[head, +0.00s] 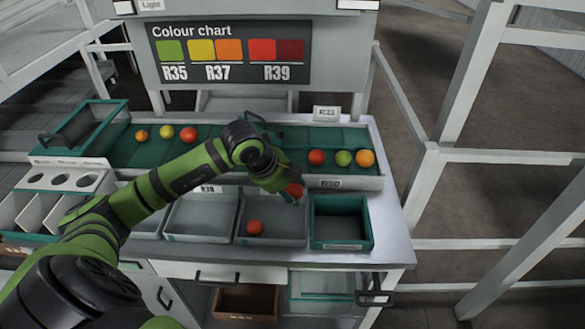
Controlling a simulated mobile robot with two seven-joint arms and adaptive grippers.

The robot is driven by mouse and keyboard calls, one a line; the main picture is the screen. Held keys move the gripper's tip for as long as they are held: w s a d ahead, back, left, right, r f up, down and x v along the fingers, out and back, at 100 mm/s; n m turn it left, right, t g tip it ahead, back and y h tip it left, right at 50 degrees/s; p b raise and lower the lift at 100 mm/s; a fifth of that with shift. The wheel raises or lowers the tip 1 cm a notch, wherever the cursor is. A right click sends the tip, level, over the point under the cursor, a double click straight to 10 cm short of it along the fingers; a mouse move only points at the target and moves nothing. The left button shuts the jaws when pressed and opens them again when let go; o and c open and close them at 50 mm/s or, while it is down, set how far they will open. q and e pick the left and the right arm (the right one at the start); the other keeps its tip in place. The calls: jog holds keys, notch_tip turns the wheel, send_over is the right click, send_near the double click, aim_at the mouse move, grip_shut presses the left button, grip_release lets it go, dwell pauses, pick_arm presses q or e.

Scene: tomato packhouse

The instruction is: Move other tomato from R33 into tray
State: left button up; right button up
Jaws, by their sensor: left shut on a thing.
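My left gripper (288,190) is shut on a red tomato (296,189), held above the back edge of a grey tray. That grey tray (292,230) has one red tomato (255,227) lying in it. The R33 sign (327,113) stands behind the right part of the green sorting bed. On the bed near it lie a red tomato (316,157), a yellow-green tomato (343,158) and an orange tomato (365,158). My left arm and gripper hide part of the bed. My right gripper is not in view.
An empty green-rimmed crate (341,240) stands right of the grey tray. Another grey tray (198,220) is to its left. An orange, a yellow and a red tomato (188,134) lie on the bed's left part. A colour chart (231,55) stands behind.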

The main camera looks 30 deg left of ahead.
pick_arm(q)
jog(key=shift+s+r, duration=0.1)
jog(key=shift+s, duration=0.45)
jog(key=shift+a, duration=0.1)
jog(key=shift+w+f+b, duration=0.2)
jog(key=shift+f+b, duration=0.3)
jog(key=shift+f, duration=0.55)
notch_tip(320, 180, down, 9)
jog(key=b, duration=0.7)
jog(key=shift+s+r, duration=0.1)
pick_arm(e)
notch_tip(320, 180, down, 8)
pick_arm(q)
jog(key=shift+f+b, duration=0.55)
jog(key=shift+b, duration=0.05)
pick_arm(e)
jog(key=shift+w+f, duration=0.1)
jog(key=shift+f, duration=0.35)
pick_arm(q)
jog(key=o, duration=0.9)
jog(key=shift+c, duration=0.2)
jog(key=c, duration=0.3)
jog(key=shift+r, duration=0.1)
